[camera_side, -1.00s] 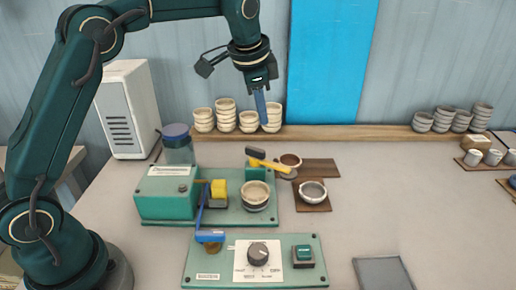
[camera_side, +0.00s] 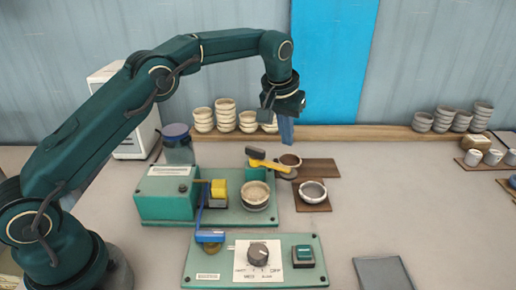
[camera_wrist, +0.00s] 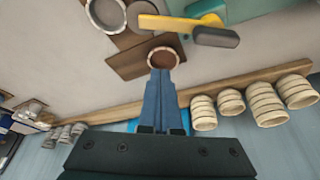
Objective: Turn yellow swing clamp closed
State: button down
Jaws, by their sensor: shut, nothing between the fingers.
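The yellow swing clamp (camera_side: 268,164) has a yellow arm with a dark grey end and sits on a green post at the back of the green machine base. In the wrist view the yellow clamp arm (camera_wrist: 172,23) lies at the top, with its dark grey end (camera_wrist: 216,37) towards the right. My gripper (camera_side: 287,142) points down above and slightly right of the clamp, apart from it. Its blue fingers (camera_wrist: 161,75) are together and empty in the wrist view, appearing near a small brown-filled bowl (camera_wrist: 163,58).
A stack of bowls (camera_side: 255,194) stands on the machine base near the clamp. A white bowl (camera_side: 312,191) sits on a brown board. A control panel (camera_side: 225,267) with a knob is in front. More bowl stacks (camera_side: 225,115) line the back shelf. The table's right middle is clear.

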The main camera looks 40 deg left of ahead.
aim_at(277, 167)
jog(key=x, duration=0.4)
jog(key=shift+w+f, duration=0.1)
jog(key=shift+f, duration=0.25)
jog(key=shift+s+r, duration=0.2)
jog(key=shift+r, duration=0.05)
jog(key=shift+s+d, duration=0.25)
jog(key=shift+s, duration=0.65)
jog(key=shift+s+d, duration=0.25)
jog(key=shift+s, duration=0.6)
jog(key=shift+s+d+m, duration=0.15)
jog(key=shift+s+m, duration=0.15)
jog(key=shift+m, duration=0.4)
jog(key=s+m, duration=0.1)
jog(key=s+m+h, duration=0.1)
jog(key=m, duration=0.1)
jog(key=shift+d+h, duration=0.15)
jog(key=shift+h, duration=0.15)
jog(key=s+m, duration=0.1)
jog(key=m, duration=0.1)
jog(key=s+m+h, duration=0.1)
jog(key=m, duration=0.1)
jog(key=shift+m, duration=0.3)
jog(key=shift+s+a, duration=0.3)
jog(key=shift+s, duration=0.35)
jog(key=shift+s+a, duration=0.1)
jog(key=shift+s, duration=0.05)
